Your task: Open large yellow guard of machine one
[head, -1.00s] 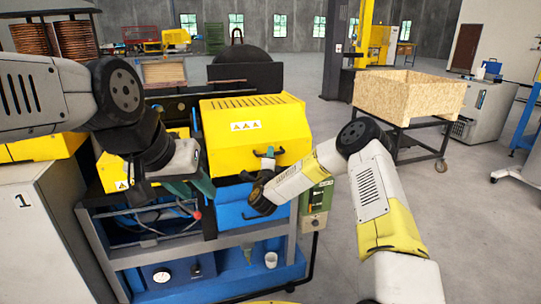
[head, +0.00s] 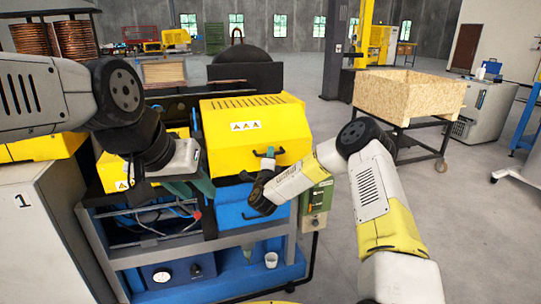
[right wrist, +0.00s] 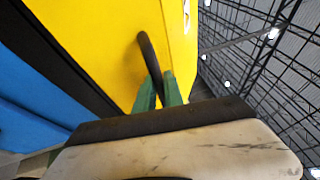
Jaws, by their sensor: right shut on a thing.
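The large yellow guard (head: 250,130) of machine one is a yellow hood with slots on top and a warning label on its front. It looks closed, above a blue panel (head: 240,207). My right gripper (head: 268,160) is at the guard's lower front edge. In the right wrist view its green fingers (right wrist: 158,92) are shut on the guard's black handle (right wrist: 148,55). My left gripper (head: 187,187) is in front of the machine, left of the guard; its green fingers show, but their gap is unclear.
A smaller yellow cover (head: 113,170) is behind my left arm. A white cabinet (head: 40,220) marked 1 stands at left. A white cup (head: 271,260) stands on the lower blue shelf. A wooden box (head: 410,95) on a cart stands at right; floor between is clear.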

